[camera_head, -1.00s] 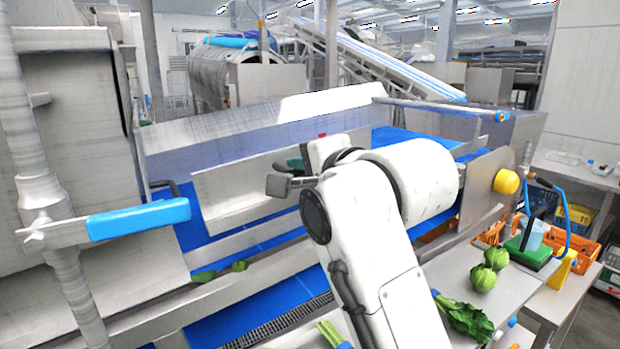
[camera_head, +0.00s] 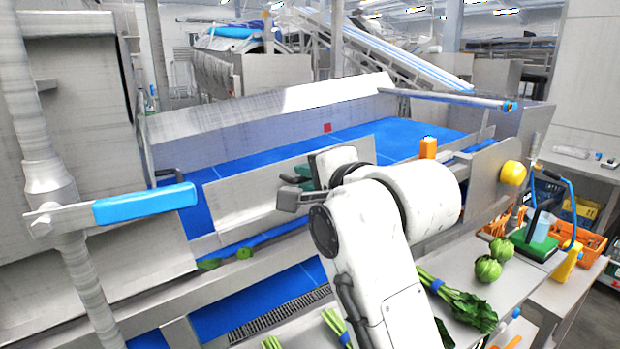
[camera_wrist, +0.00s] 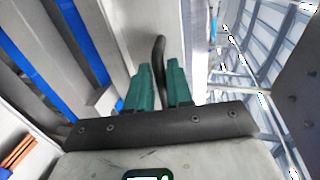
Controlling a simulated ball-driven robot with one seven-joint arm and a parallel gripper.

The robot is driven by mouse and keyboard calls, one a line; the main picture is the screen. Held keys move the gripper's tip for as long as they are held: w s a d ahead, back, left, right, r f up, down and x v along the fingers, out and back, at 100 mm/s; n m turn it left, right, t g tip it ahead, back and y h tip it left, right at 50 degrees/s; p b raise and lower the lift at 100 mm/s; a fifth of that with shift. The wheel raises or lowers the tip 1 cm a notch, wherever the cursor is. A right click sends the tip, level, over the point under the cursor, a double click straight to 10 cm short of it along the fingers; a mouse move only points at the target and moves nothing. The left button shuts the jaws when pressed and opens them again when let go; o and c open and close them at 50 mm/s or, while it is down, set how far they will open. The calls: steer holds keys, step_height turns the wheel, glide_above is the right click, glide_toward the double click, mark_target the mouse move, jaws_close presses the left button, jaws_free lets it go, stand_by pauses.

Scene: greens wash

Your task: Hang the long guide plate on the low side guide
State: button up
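The long guide plate (camera_head: 240,197) is a flat grey metal sheet, upright and lengthwise over the blue belt in the head view. My gripper (camera_head: 287,190) is at its near face. In the wrist view, the green fingers of my gripper (camera_wrist: 158,85) are closed around a dark curved handle (camera_wrist: 159,55) against the plate (camera_wrist: 134,30). The low side guide seems to be the grey rail (camera_head: 205,244) just below the plate's lower left corner. I cannot tell whether plate and rail touch. My arm hides the plate's lower right part.
A blue-handled lever (camera_head: 145,203) stands out at the left. Leaf pieces (camera_head: 210,263) lie by the near rail. Bunched greens (camera_head: 465,308) and round green heads (camera_head: 488,269) are on the right-hand counter. An orange block (camera_head: 428,148) stands behind my arm.

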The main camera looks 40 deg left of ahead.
steer(key=o, duration=0.5)
steer(key=shift+c, duration=0.2)
steer(key=b+v, duration=0.2)
steer(key=v, duration=0.8)
steer(key=shift+s+d, duration=0.2)
steer(key=shift+d, duration=0.15)
steer(key=shift+d, duration=0.1)
